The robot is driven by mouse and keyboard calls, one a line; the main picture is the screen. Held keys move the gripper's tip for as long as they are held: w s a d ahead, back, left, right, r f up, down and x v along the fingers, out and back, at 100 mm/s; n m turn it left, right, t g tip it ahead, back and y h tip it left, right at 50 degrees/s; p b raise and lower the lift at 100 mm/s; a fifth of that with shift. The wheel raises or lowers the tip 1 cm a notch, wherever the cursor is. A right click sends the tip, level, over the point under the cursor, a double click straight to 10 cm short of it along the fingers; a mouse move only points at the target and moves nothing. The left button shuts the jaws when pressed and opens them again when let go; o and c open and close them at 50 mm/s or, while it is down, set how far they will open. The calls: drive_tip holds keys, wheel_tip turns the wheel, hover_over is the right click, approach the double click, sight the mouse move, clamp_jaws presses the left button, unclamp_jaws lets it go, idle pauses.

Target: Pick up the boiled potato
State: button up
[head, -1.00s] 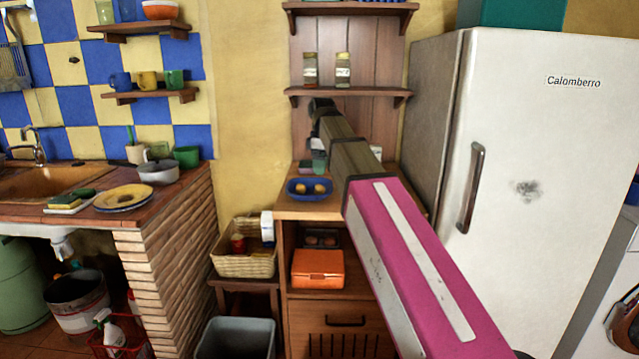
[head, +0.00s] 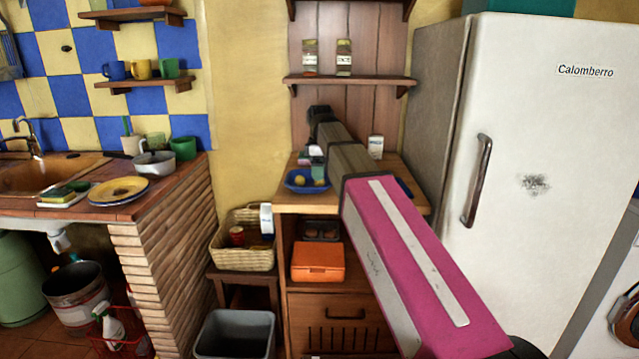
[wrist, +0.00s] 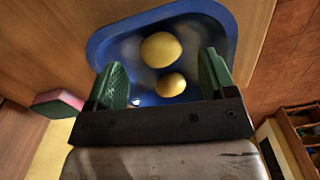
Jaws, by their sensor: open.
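Two round yellow potatoes lie in a blue dish (wrist: 103,45) in the wrist view. The larger potato (wrist: 160,49) is farther from the palm, and the smaller potato (wrist: 171,84) is nearer it. I cannot tell which is the boiled potato. My gripper (wrist: 163,58) is open, with green-padded fingers on either side of the potatoes and a gap to each. It appears to hold nothing. In the head view the blue dish (head: 296,187) sits on the wooden cabinet top.
A white-labelled jar (head: 376,147) stands on the cabinet top behind my arm. A shelf (head: 350,81) with two spice jars hangs above. The white fridge (head: 535,200) stands close on the right. A wicker basket (head: 243,254) is lower left. An orange box (head: 318,262) sits below the top.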

wheel_tip(320, 180, down, 4)
drive_tip(key=shift+r, duration=0.2)
drive_tip(key=c, duration=1)
drive_tip(key=shift+o, duration=0.2)
drive_tip(key=shift+r, duration=0.15)
